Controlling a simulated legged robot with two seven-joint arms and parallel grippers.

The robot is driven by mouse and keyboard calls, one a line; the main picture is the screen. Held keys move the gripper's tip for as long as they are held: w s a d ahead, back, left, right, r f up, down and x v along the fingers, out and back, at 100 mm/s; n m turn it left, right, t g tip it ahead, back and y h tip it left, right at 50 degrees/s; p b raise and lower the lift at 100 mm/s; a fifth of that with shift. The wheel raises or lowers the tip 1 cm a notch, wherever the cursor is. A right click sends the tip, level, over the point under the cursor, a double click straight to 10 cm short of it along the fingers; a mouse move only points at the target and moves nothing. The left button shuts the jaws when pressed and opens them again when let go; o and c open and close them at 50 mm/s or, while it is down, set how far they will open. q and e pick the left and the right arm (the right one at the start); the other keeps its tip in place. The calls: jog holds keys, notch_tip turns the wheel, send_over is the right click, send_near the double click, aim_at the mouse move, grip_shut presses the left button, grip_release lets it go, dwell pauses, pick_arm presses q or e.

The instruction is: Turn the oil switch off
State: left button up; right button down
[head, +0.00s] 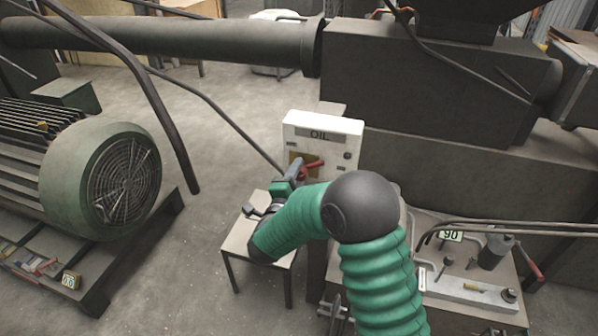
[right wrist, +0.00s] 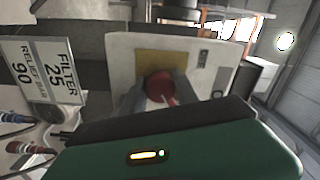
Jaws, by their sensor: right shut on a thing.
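The oil switch box (head: 324,133) is a white panel labelled OIL, upright near the middle of the head view. It also shows in the right wrist view (right wrist: 205,50), turned on its side. The red switch handle (head: 314,164) sits on a yellow plate on its front; the right wrist view shows its round red knob (right wrist: 159,86). My right gripper (head: 297,171) reaches the panel front. In the right wrist view its grey fingers (right wrist: 156,92) stand on both sides of the red knob and are shut on it. My left gripper is in neither view.
A small table (head: 240,241) stands below the panel. A large green motor (head: 100,178) is at the left. A bench (head: 470,318) with a valve and a 90 sign is at the lower right. Dark machinery (head: 430,85) fills the back right. Open floor lies left of the panel.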

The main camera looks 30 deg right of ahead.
jog(key=n+p, duration=0.1)
jog(key=n, duration=0.1)
jog(key=n+p, duration=0.1)
jog(key=n, duration=0.2)
jog(key=shift+s+f+n, duration=0.1)
jog(key=shift+f+n, duration=0.1)
jog(key=shift+n, duration=0.1)
jog(key=n+p, duration=0.2)
jog(key=n, duration=0.2)
jog(key=shift+f+n+p, duration=0.15)
jog(key=shift+n+p, duration=0.55)
jog(key=shift+n, duration=0.5)
jog(key=c, duration=1.3)
grip_release()
jog(key=o, duration=0.4)
jog(key=shift+c, duration=0.2)
jog(key=shift+r, duration=0.2)
